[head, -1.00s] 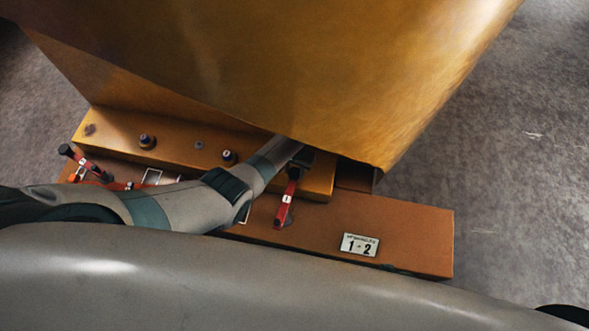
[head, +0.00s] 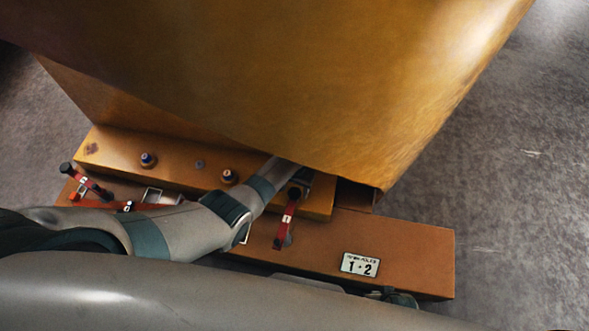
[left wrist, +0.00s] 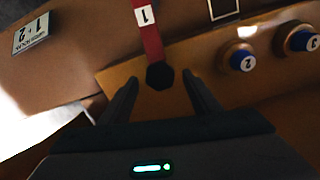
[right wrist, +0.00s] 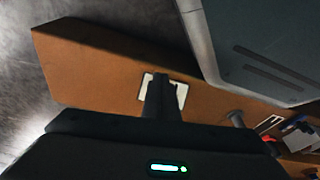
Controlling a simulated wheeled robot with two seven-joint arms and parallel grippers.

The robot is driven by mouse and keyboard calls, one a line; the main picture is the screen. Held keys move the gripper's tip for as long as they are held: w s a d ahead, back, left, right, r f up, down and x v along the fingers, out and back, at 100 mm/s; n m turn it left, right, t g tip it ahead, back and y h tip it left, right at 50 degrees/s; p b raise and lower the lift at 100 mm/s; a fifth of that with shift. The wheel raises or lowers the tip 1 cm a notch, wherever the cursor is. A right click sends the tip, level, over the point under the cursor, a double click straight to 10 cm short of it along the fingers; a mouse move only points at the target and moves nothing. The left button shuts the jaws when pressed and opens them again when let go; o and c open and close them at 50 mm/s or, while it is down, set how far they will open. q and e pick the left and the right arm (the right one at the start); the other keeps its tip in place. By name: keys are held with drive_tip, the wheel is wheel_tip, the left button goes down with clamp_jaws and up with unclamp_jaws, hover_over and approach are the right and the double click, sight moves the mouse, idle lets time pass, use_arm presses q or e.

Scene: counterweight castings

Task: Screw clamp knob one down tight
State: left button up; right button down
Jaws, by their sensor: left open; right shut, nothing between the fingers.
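A red bar labelled 1 (head: 287,220) lies on the orange-brown base, with a black knob (head: 294,193) at its upper end. In the left wrist view the red bar (left wrist: 147,30) comes down from the top and its black knob (left wrist: 160,76) is between my fingertips, with a gap on each side. My left gripper (left wrist: 161,92) is open around or just above the knob; contact does not show. In the head view my left arm partly hides that hand. My right gripper (right wrist: 160,88) is shut and empty before a white label.
The 1-2 label plate (head: 360,265) is on the base (head: 420,238). Blue-ringed knobs (head: 148,160) (head: 228,177) stand on the ledge. Another red bar (head: 88,183) with a black knob lies at left. A large ochre casting (head: 330,80) overhangs the ledge.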

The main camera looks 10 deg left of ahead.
sight(295, 192)
use_arm(q)
drive_tip(key=shift+r, duration=0.5)
wheel_tip(295, 192, up, 2)
drive_tip(key=shift+r+p, duration=0.15)
drive_tip(key=shift+p, duration=0.6)
wheel_tip(295, 192, up, 13)
drive_tip(key=p, duration=0.3)
use_arm(e)
drive_tip(key=w+a+t, duration=0.1)
drive_tip(key=w+a+t+y, duration=0.1)
drive_tip(key=a, duration=0.1)
drive_tip(key=shift+w+a+t, duration=0.25)
drive_tip(key=shift+w+t, duration=0.05)
drive_tip(key=shift+t, duration=0.1)
use_arm(q)
drive_tip(key=shift+s, duration=0.1)
